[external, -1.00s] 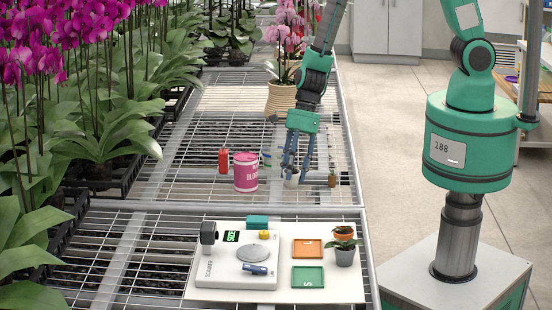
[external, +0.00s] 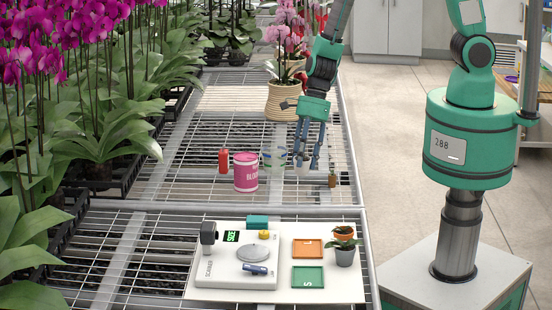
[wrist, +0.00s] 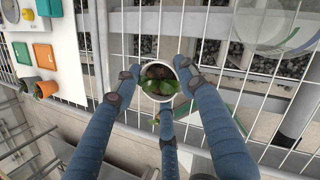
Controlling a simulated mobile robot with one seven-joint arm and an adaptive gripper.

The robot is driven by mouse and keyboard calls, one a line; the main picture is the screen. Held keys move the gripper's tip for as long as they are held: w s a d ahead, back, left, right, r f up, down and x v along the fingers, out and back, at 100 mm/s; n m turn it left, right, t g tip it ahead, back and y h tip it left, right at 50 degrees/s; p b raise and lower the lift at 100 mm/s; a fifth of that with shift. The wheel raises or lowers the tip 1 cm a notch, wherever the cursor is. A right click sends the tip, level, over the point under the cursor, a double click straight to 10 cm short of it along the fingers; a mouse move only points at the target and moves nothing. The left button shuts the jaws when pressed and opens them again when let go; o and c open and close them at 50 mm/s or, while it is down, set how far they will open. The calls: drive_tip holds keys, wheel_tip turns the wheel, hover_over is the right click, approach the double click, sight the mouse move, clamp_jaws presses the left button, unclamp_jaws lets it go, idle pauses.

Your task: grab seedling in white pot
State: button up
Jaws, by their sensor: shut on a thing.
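The white pot (external: 303,170) shows small between my gripper's fingers in the external view, mostly hidden by them. In the wrist view the white pot (wrist: 147,70) is seen from above, with dark soil and a green-leaved seedling (wrist: 160,87) inside its rim. My gripper (external: 309,164) points down with its blue fingers around the pot. In the wrist view my gripper (wrist: 158,84) is shut on it, fingertips at both sides of the rim. I cannot clearly tell how far the pot is above the mesh bench.
A small brown pot with a sprig (external: 332,180) stands close on the right. A clear glass vessel (external: 274,157), pink tin (external: 246,172) and red bottle (external: 223,161) stand on the left. A white board (external: 323,292) with a scale (external: 238,270) and coloured trays lies in front.

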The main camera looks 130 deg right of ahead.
drive_tip(key=s+a+r, duration=0.1)
drive_tip(key=s+a, duration=0.5)
drive_tip(key=s, duration=0.5)
drive_tip(key=shift+b, duration=0.3)
drive_tip(key=shift+s+r, duration=0.1)
